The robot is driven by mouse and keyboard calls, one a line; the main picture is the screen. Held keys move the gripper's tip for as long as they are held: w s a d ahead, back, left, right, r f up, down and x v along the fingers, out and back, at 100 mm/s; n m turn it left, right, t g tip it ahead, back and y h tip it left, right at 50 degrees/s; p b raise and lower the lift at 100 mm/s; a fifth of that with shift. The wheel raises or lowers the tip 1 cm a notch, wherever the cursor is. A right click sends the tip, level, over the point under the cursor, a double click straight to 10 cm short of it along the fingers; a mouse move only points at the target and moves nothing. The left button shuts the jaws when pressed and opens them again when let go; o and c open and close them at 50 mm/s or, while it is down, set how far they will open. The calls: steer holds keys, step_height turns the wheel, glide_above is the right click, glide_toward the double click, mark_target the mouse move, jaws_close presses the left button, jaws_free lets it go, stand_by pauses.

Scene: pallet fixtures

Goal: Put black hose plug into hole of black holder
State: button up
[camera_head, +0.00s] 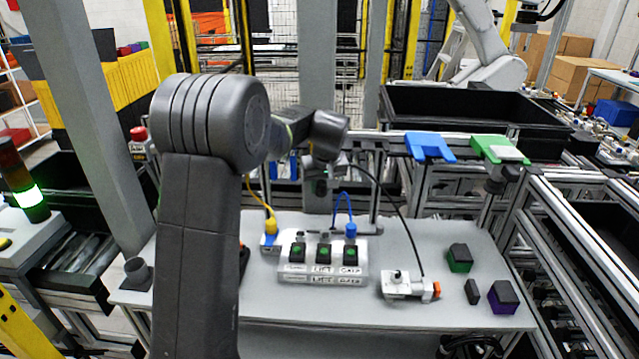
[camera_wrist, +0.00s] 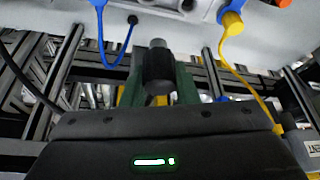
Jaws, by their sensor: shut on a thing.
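My gripper (camera_head: 320,188) is above the back edge of the grey table, behind the button box (camera_head: 322,262). In the wrist view my gripper (camera_wrist: 158,85) has its dark green fingers shut on the black hose plug (camera_wrist: 158,66), a dark cylinder with a greyer tip between them. A thin black hose (camera_head: 405,222) curves from near my wrist down to a small white fitting (camera_head: 400,285) on the table. A dark short cylinder (camera_head: 138,272) stands at the table's left end; I cannot tell whether it is the black holder. The plug is apart from anything below it.
A yellow plug (camera_head: 270,226) with a yellow hose and a blue plug (camera_head: 350,230) with a blue hose stand behind the button box. The table's front stretch is clear.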

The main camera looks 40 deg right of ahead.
steer(key=w+a+n+y+b, duration=0.1)
steer(key=w+a+n+b, duration=0.15)
steer(key=a, duration=1.25)
steer(key=w+a+n+b, duration=0.1)
steer(key=w+a+b, duration=0.3)
steer(key=a, duration=1)
steer(key=shift+t, duration=0.3)
step_height(320, 180, down, 13)
steer(key=b, duration=0.9)
steer(key=shift+s+a+f+b, duration=0.1)
steer(key=shift+a+f+b, duration=0.1)
steer(key=shift+b, duration=0.15)
steer(key=shift+f+b, duration=1.1)
steer(key=shift+f, duration=0.4)
stand_by(0.4)
steer(key=o, duration=1)
steer(key=shift+r, duration=0.2)
